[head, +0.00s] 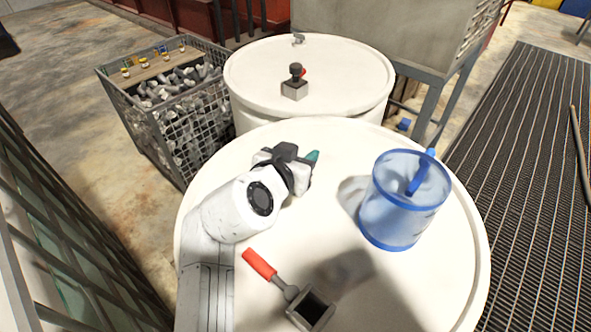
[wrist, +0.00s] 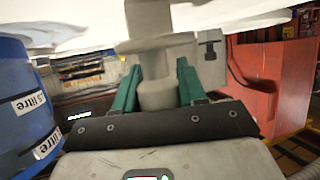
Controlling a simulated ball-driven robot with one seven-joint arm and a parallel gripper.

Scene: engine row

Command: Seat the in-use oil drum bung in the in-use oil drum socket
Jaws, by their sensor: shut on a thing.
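My gripper (head: 303,163) is over the near white drum (head: 210,275), pointing away from me toward the far drum. In the wrist view its green fingers (wrist: 157,88) are shut on a grey flanged plug, the bung (wrist: 158,50). The head view hides the bung behind the gripper. An open, dark square socket (head: 312,308) sits on the near drum's lid at the front, with a red-handled lever (head: 260,264) beside it. The gripper is behind this socket, well apart from it.
A clear blue jug (head: 405,210) with a blue handle stands on the near drum, right of my gripper. A far white drum (head: 340,85) has a grey block (head: 295,90) with a dark knob. A wire basket (head: 170,110) stands behind left; grating (head: 520,170) lies right.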

